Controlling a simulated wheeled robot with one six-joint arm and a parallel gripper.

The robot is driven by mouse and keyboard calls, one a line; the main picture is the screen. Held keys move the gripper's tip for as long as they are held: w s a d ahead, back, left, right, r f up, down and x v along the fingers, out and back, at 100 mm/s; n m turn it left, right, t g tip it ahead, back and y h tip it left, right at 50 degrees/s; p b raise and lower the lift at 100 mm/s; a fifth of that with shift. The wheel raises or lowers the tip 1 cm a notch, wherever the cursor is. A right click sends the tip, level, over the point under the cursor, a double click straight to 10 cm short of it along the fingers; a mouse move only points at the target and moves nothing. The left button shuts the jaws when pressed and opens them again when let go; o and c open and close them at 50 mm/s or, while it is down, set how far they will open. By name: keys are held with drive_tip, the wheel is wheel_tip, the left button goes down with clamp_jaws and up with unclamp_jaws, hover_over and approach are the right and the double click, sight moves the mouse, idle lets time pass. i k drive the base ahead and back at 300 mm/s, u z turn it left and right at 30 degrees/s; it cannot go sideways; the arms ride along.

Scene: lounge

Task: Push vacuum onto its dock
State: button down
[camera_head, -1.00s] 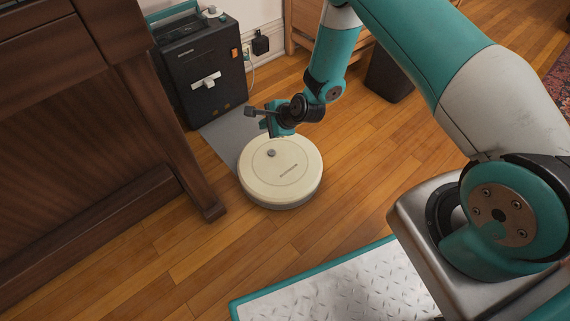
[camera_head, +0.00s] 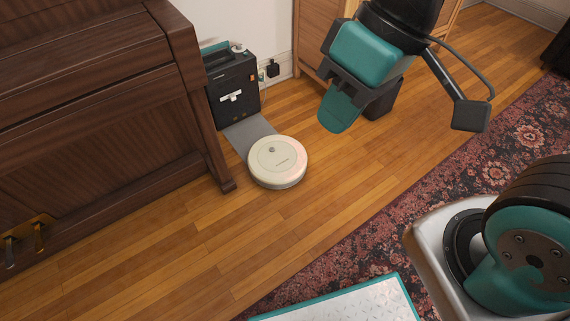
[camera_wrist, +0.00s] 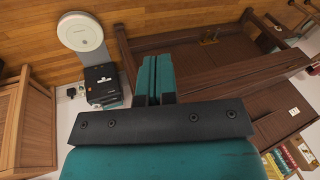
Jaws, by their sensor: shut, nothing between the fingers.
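The vacuum (camera_head: 277,165) is a round cream disc on the wooden floor. It overlaps the near end of the dock's flat grey plate (camera_head: 240,132). A bare stretch of plate shows between it and the black upright dock (camera_head: 222,108) against the wall. My gripper (camera_head: 336,122) is shut and empty, raised to the right of the vacuum and apart from it. In the wrist view my gripper's teal fingers (camera_wrist: 155,62) are together. The vacuum (camera_wrist: 80,34) and the dock (camera_wrist: 100,80) appear upside down at upper left there.
A dark wooden piano (camera_head: 100,110) stands left of the dock, its front leg (camera_head: 226,186) close to the vacuum. A patterned rug (camera_head: 400,205) lies nearer me. Floor before the vacuum is clear.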

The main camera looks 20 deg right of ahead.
sight(284, 167)
drive_tip(key=u, duration=0.55)
drive_tip(key=k, duration=1.3)
drive_tip(key=u, duration=0.1)
drive_tip(key=i, duration=0.7)
drive_tip(key=z, duration=0.8)
drive_tip(key=i, duration=1.45)
drive_tip(key=u, duration=0.15)
